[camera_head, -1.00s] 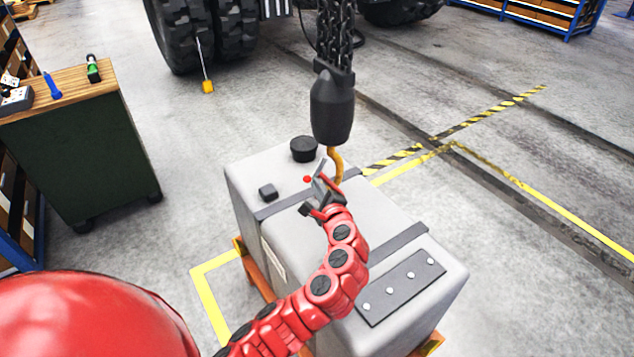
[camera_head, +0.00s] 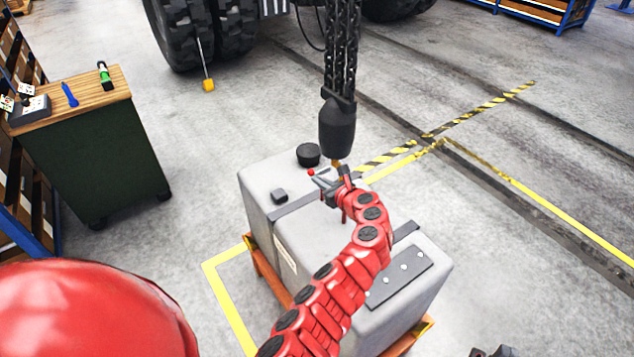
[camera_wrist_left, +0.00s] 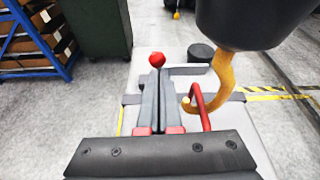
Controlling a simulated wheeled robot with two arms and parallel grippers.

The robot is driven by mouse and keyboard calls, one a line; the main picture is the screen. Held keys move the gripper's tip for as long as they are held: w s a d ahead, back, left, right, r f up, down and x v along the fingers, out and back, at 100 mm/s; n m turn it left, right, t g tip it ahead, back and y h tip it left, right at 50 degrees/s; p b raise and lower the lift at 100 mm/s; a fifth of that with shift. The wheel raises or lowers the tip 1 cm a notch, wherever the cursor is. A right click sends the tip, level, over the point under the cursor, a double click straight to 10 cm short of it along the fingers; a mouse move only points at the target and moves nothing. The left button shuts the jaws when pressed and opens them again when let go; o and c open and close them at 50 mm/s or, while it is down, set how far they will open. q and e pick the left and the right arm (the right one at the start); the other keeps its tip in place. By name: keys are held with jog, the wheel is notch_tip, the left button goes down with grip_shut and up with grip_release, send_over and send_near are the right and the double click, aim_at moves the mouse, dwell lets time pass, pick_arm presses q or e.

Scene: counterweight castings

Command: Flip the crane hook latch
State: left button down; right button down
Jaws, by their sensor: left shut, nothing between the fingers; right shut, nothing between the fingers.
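The crane hook hangs from a dark block (camera_head: 337,128); in the wrist view its yellow-orange hook (camera_wrist_left: 222,80) curves down just right of my left gripper. A thin red bar (camera_wrist_left: 204,108), perhaps the latch, stands between the hook and the fingers. A red knob (camera_wrist_left: 157,59) shows right at the fingertips, and also in the head view (camera_head: 311,172); I cannot tell whether they touch. My left gripper (camera_head: 322,178) is shut and empty, beside the hook above the casting. It hides most of the hook in the head view. My right gripper (camera_head: 493,351) is shut, barely showing at the bottom edge.
The grey casting (camera_head: 283,232) stands below on an orange support (camera_head: 268,275), with a black round cap (camera_head: 308,154) on top. Chains (camera_head: 341,50) rise above the block. A green cabinet (camera_head: 105,160) with tools stands at left. The floor right of the casting is open.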

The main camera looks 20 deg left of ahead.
pick_arm(q)
jog(key=shift+w+r+m+g+y, duration=0.35)
jog(key=shift+r+m+g, duration=0.25)
jog(key=shift+m, duration=0.3)
jog(key=shift+r, duration=0.2)
jog(key=shift+r+p, duration=0.7)
jog(key=shift+p, duration=0.4)
jog(key=shift+f, duration=0.1)
